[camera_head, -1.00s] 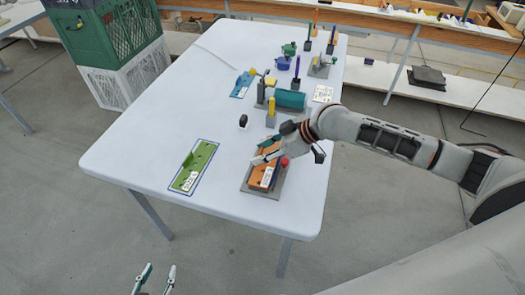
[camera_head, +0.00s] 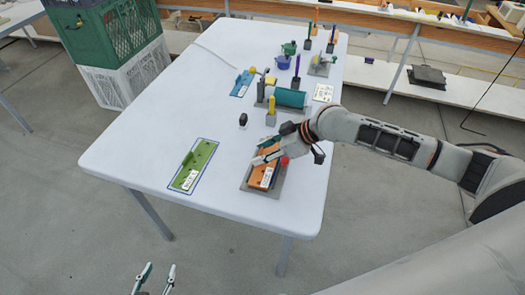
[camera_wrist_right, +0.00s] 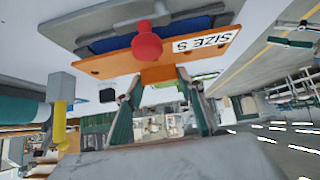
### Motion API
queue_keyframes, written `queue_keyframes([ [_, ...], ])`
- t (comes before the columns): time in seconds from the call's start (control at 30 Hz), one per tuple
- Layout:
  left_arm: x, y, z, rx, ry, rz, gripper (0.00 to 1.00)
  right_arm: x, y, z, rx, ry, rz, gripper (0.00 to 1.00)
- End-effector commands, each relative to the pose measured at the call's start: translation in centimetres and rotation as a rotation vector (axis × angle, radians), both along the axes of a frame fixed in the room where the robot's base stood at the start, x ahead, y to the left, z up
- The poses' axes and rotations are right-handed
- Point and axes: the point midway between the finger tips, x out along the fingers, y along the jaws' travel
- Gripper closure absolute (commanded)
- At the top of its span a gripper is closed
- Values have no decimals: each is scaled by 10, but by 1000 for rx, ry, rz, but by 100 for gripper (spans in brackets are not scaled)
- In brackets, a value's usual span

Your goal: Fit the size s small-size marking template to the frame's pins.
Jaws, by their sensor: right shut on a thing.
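The orange size S template (camera_head: 259,179) has a white label that reads SIZE S in the right wrist view (camera_wrist_right: 110,66). My right gripper (camera_head: 266,156) is shut on the tab of this template, over the grey frame (camera_head: 280,189) at the table's near edge. The frame has a red knob (camera_head: 284,160), which also shows in front of the template in the right wrist view (camera_wrist_right: 147,45). The pins are not clearly visible, and I cannot tell whether the template is seated on them. My left gripper (camera_head: 154,277) is open and empty, low in the head view, off the table.
A green template (camera_head: 200,157) with a white label lies inside a blue outline to the left. A small black item (camera_head: 243,120), a yellow post (camera_head: 271,108) and a teal cylinder (camera_head: 290,97) stand farther back. The table's left middle is clear.

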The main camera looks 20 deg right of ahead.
Motion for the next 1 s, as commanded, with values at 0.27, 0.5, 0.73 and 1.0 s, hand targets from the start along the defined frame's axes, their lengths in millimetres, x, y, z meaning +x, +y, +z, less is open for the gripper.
queue_keyframes([
  [0.27, 0, 0, -2, 0, -1, 0, 60, 0, 0, -5, 0, -1, 1, 83],
  [0.5, 0, 0, -4, 0, -1, 0, 60, 0, 0, -10, 0, -1, 1, 83],
  [0.73, 0, 0, -4, 0, -1, 0, 60, 0, 0, -11, 0, -1, 1, 83],
  [1.0, 0, 0, -4, 0, -1, 0, 60, 0, 0, -11, 0, -1, 1, 42],
])
